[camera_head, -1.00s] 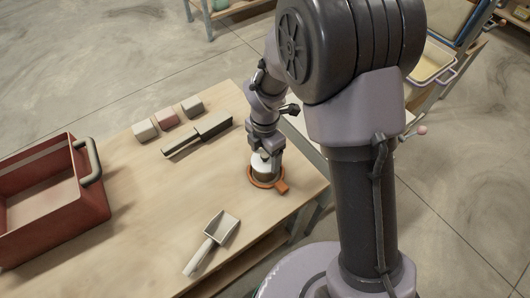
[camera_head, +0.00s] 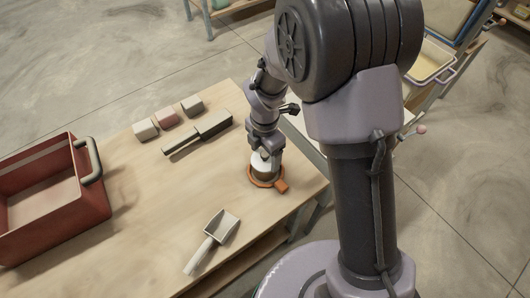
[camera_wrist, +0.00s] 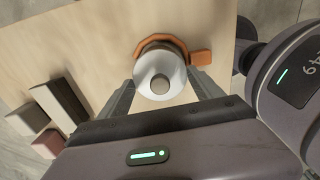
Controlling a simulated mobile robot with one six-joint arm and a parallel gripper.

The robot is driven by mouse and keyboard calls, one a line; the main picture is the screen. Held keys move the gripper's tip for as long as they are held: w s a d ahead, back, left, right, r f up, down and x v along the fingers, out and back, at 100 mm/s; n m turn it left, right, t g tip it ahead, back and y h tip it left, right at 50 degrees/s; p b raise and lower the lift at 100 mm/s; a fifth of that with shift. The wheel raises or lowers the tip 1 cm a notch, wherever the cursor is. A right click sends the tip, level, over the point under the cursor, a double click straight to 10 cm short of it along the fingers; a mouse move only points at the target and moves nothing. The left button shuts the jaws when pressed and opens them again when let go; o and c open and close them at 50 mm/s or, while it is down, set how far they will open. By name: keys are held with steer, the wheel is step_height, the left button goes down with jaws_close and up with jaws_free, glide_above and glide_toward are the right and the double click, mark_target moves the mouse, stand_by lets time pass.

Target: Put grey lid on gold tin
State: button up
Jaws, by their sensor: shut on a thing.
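The grey lid (camera_wrist: 177,91) is a pale round disc with a darker knob at its middle. My gripper (camera_wrist: 160,80) is shut on it, with one finger at each side of the disc. The gold tin (camera_head: 263,173) stands upright in an orange ring-shaped holder (camera_head: 281,186) near the table's right end. In the head view the lid (camera_head: 261,160) is at the tin's top, under my gripper (camera_head: 266,154). In the wrist view the lid hides most of the tin. I cannot tell whether the lid rests on the tin or is slightly above it.
A red crate (camera_head: 98,212) stands at the left of the wooden table (camera_head: 140,235). A metal scoop (camera_head: 213,240) lies at the front. The table between crate and tin is clear.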

stand_by(0.4)
steer(key=o, duration=1.4)
step_height(320, 180, up, 9)
steer(key=p, duration=0.8)
